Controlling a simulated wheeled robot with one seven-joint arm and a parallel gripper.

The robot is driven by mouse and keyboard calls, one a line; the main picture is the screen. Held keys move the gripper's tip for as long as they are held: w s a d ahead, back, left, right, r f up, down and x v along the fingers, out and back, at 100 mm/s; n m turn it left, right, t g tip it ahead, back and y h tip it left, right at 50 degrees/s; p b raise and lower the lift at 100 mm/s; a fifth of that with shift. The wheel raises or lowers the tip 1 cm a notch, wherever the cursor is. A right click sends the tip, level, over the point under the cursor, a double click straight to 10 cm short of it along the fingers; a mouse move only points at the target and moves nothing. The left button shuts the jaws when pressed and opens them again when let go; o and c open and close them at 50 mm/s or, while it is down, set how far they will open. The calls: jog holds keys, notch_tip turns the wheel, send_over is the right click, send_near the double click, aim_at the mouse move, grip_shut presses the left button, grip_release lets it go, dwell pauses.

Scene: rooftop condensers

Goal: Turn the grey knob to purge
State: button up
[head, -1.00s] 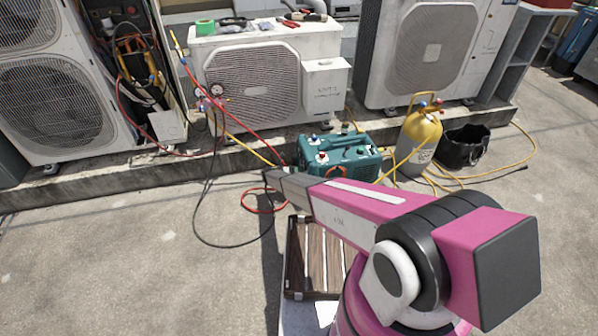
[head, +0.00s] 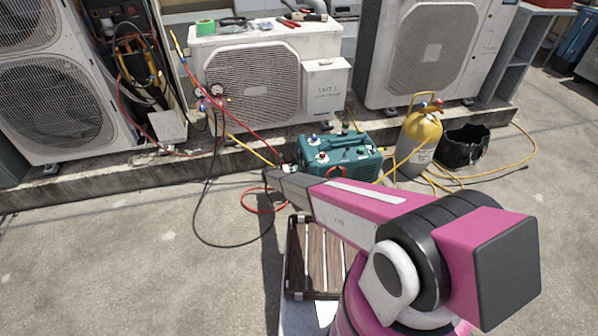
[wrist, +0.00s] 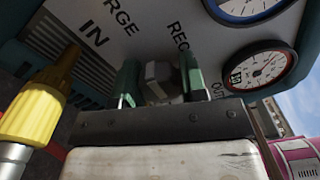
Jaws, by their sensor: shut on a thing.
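I cannot tell which word the knob points to. In the head view the teal machine (head: 340,157) stands on the ground beyond my arm, and the knob is hidden there.
A yellow hose fitting (wrist: 38,105) is close on the left in the wrist view, by "IN". A pressure gauge (wrist: 262,69) is on the right. A yellow cylinder (head: 419,143) and black bucket (head: 463,148) stand right of the machine. Hoses lie on the concrete.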

jog(key=shift+a, duration=0.1)
jog(key=o, duration=0.9)
jog(key=shift+o, duration=0.2)
jog(key=shift+a, duration=0.1)
jog(key=v, duration=1)
jog(key=shift+a, duration=0.3)
jog(key=shift+s, duration=0.1)
